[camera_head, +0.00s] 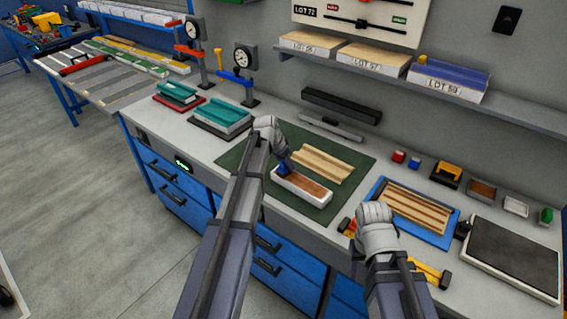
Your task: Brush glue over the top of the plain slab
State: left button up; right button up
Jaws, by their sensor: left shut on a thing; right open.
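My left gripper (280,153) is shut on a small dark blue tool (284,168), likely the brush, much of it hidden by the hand. The tool's lower end is at the left end of a long white piece (321,203) with a brown top; I cannot tell whether it is a shallow tray or a coated slab, nor whether the tool touches it. A pale wooden piece with a lengthwise groove (322,163) lies just behind it on the green mat (238,157). My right gripper (374,208) is open at the front left of the blue tray.
The blue tray (446,240) holds ribbed wooden pieces. A dark flat plate (515,255) lies right of it. Teal pieces (222,118) and dial gauges (243,58) stand at the left. Yellow-handled tools (430,273) lie by my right arm. A shelf (440,90) overhangs the back.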

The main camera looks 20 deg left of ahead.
pick_arm(q)
jog(key=shift+s+d, duration=0.35)
jog(key=shift+d, duration=0.4)
jog(key=shift+s+d, duration=0.3)
jog(key=shift+d, duration=0.45)
jog(key=shift+d, duration=0.15)
jog(key=shift+s+d, duration=0.3)
jog(key=shift+d, duration=0.5)
jog(key=shift+s+d, duration=0.3)
jog(key=shift+d, duration=0.5)
jog(key=shift+s+d, duration=0.35)
jog(key=shift+d, duration=0.45)
jog(key=shift+s+d, duration=0.3)
jog(key=shift+d, duration=0.6)
